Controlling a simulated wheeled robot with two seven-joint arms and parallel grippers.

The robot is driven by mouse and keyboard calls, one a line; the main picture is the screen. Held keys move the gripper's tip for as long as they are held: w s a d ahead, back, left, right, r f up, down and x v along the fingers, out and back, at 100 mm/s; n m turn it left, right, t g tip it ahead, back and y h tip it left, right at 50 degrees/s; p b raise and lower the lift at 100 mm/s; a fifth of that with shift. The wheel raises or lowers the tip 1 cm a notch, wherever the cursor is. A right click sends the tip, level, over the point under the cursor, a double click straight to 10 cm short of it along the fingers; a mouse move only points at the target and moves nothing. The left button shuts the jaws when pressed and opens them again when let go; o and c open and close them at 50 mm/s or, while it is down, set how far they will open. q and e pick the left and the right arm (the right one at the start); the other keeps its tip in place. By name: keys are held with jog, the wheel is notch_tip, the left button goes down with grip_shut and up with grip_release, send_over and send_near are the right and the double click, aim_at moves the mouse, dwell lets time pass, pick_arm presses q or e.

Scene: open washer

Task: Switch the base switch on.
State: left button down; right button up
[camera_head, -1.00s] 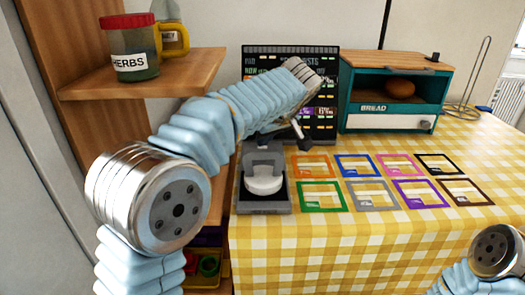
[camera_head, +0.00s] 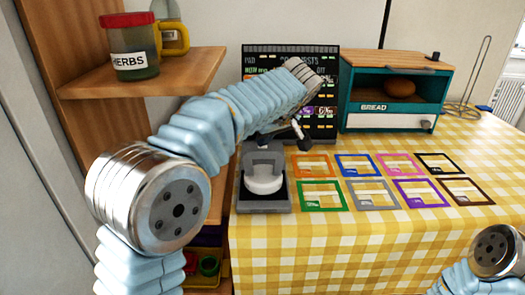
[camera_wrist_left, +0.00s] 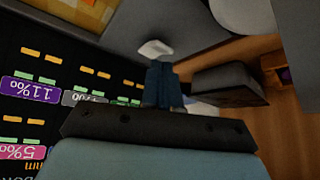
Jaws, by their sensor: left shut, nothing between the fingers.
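A grey device (camera_head: 264,205) with a dark base and a round white part (camera_head: 264,184) stands at the table's left edge in the head view. I cannot make out a labelled base switch. My left gripper (camera_head: 299,129) is beside the device's upper right, in front of the black screen. In the left wrist view its fingers (camera_wrist_left: 162,84) are shut and empty, with their tips close to a small white rounded piece (camera_wrist_left: 155,48) on a grey surface. Whether they touch it I cannot tell. My right gripper is out of view; only part of that arm shows at bottom right.
The black menu screen (camera_head: 262,58) stands behind my left gripper. A teal bread box (camera_head: 368,108) is to its right. Several coloured square frames (camera_head: 323,196) lie on the checked tablecloth (camera_head: 370,245). A wooden shelf (camera_head: 190,70) holds a herb jar (camera_head: 133,62) at left.

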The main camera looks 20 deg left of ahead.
pick_arm(q)
jog(key=shift+f+b, duration=0.65)
jog(key=shift+f, duration=0.1)
dwell(0.3)
notch_tip(320, 180, up, 5)
jog(key=p, duration=0.4)
jog(key=shift+r, duration=0.1)
jog(key=shift+r+p, duration=0.3)
jog(key=shift+r, duration=0.6)
notch_tip(320, 180, down, 7)
jog(key=b, duration=0.5)
jog(key=shift+f, duration=0.2)
jog(key=shift+r+p, duration=0.35)
